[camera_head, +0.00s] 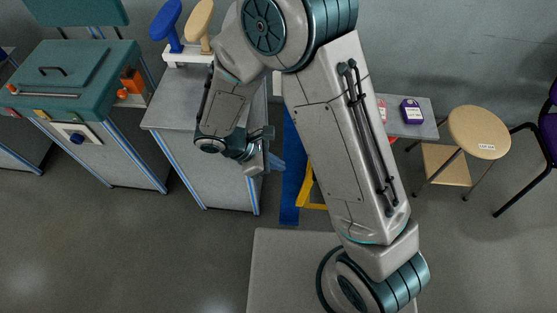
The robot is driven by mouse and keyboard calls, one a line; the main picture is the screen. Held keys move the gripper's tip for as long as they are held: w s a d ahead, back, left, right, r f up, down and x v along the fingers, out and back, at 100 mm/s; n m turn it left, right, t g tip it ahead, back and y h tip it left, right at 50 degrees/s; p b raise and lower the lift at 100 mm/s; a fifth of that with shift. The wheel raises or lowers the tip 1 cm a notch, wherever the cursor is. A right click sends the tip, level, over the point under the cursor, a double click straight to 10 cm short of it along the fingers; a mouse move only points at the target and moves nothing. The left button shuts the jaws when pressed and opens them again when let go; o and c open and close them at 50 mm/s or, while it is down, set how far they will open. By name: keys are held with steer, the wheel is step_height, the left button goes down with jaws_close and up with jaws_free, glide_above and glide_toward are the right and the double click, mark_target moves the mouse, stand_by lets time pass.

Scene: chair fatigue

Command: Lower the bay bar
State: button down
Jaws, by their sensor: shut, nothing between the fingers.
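A yellow bar-like piece (308,190) shows partly beside a blue upright strip (289,190), just right of the grey cabinet. It may be the bay bar, but my arm hides much of it and I cannot tell its full shape or whether it is raised. My gripper (268,161) is at the right edge of the cabinet, left of the blue strip and the yellow piece. It is shut and holds nothing. I cannot tell whether it touches anything.
The grey cabinet (165,117) carries a white stand with blue and tan paddle shapes (170,22). A teal-topped bench (75,80) stands left. A round stool (478,132), a purple chair (547,125) and a small table (425,130) are right. The front-left floor is clear.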

steer(key=w+d+f, duration=0.1)
steer(key=d+f, duration=0.4)
steer(key=d, duration=0.3)
steer(key=shift+w+f, duration=0.2)
steer(key=shift+d, duration=0.1)
